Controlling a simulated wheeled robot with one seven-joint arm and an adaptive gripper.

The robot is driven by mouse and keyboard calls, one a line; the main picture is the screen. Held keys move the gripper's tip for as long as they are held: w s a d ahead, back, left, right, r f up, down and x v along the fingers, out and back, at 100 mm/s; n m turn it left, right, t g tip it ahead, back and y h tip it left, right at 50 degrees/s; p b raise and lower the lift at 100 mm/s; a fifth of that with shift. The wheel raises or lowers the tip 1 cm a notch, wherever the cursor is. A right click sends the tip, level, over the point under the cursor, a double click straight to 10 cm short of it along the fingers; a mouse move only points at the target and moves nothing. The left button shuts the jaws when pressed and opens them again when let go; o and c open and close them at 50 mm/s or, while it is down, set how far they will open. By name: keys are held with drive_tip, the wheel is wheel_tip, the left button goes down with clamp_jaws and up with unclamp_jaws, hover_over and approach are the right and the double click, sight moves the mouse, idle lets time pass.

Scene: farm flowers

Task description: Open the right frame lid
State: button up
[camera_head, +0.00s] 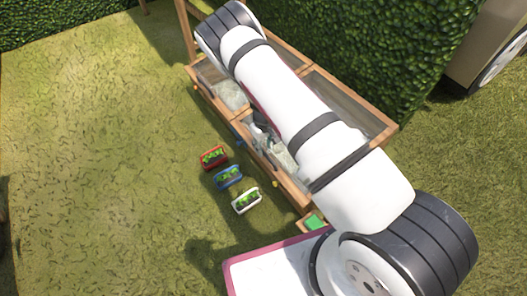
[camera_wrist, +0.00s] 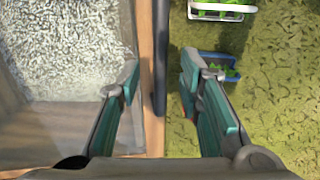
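A wooden garden frame with two bays (camera_head: 290,188) stands by the hedge, and pale gravelly material shows inside it. The right bay's lid area (camera_head: 345,100) looks like a glazed, wood-edged panel. My arm covers much of it, so I cannot tell how the lid sits. In the wrist view, a dark handle-like bar (camera_wrist: 160,50) runs along the frame's wooden edge (camera_wrist: 146,60). My gripper (camera_wrist: 159,74) is open, with one finger on each side of the bar and wooden edge.
Red (camera_head: 214,166), blue (camera_head: 228,184) and white (camera_head: 247,208) planters stand on the grass in front of the frame. A hedge (camera_head: 365,40) closes off the back. Grass at left is clear.

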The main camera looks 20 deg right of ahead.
drive_tip(key=shift+f, duration=1)
clamp_jaws()
